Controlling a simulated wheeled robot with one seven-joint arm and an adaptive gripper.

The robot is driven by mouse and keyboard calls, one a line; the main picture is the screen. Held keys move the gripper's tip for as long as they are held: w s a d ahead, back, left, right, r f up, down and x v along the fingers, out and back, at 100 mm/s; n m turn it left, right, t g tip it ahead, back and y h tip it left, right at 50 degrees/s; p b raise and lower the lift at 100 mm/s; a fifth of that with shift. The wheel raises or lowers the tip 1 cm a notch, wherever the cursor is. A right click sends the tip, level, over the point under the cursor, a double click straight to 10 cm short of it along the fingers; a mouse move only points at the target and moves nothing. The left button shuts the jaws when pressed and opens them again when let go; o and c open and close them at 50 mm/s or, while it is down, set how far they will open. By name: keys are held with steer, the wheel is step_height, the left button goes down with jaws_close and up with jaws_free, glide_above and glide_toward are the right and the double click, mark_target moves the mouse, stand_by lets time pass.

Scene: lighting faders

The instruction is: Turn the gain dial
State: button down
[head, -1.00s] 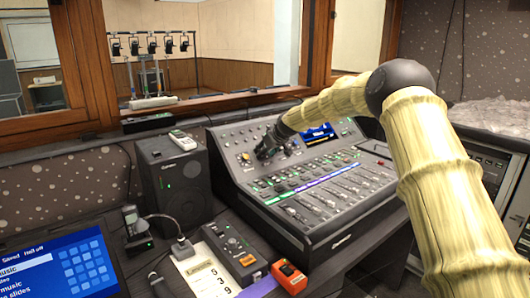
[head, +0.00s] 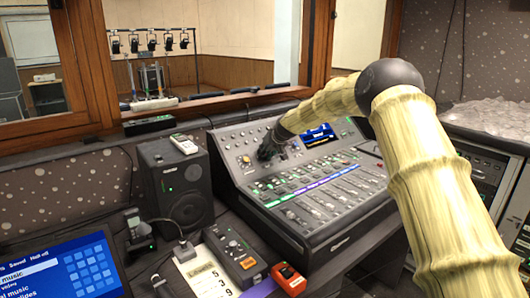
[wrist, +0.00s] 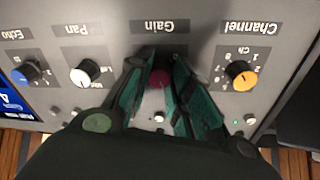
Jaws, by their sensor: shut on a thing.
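The gain dial (wrist: 159,78) is a dark red knob under the label "Gain", which reads upside down in the wrist view. My gripper (wrist: 157,88) has its dark green fingers on either side of this knob and is shut on it. In the head view my gripper (head: 268,150) is at the upper left of the mixing console (head: 335,238), and the dial is hidden there. The fingers cover the dial's sides and its scale marks, so its setting cannot be read.
The orange Channel dial (wrist: 241,74) and the white Pan dial (wrist: 85,73) flank the gain dial closely. A blue Echo dial (wrist: 27,73) lies farther left. A black speaker (head: 178,190) stands left of the console, and a control box (head: 235,253) lies in front.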

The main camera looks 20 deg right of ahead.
steer(key=c, duration=1.3)
jaws_free()
steer(key=shift+o, duration=0.2)
steer(key=v, duration=1.2)
